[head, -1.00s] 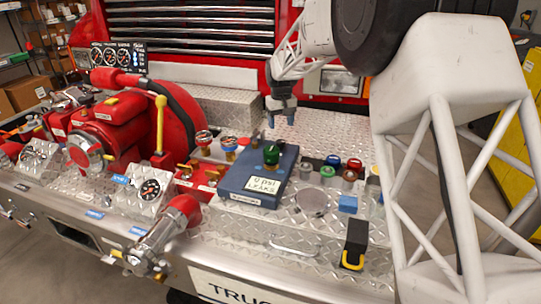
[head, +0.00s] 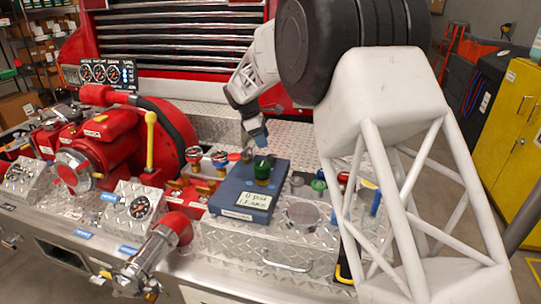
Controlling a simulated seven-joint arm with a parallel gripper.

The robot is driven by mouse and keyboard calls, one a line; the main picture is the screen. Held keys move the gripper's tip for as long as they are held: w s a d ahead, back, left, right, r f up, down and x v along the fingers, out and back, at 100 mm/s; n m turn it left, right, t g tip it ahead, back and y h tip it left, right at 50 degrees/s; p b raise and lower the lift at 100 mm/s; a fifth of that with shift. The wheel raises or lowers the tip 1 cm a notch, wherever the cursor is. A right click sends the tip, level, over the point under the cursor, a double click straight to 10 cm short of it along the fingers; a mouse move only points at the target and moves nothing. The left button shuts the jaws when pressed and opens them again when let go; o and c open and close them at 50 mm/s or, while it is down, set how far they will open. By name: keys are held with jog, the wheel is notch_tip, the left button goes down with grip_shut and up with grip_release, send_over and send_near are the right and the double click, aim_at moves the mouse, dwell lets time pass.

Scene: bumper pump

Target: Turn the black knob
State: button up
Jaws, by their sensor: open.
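A blue box (head: 228,198) with a "0 psi" leak label (head: 255,200) sits on the diamond-plate bumper. A green knob on a brass stem (head: 263,168) stands on its top. A small dark knob (head: 246,155) shows at the back of the box, partly hidden by my gripper; I cannot make out its shape well. My gripper (head: 260,144) is open, pointing down just above and behind the green knob. It appears apart from both knobs, though the fingertips are small and hard to judge.
Several coloured caps, including a green one (head: 319,185), lie to the right, partly behind my arm. A red pump (head: 110,135) with a yellow lever (head: 150,140) fills the left side.

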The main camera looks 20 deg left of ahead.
aim_at(271, 156)
jog(key=shift+f, duration=0.15)
jog(key=shift+x, duration=3.75)
jog(key=c, duration=0.9)
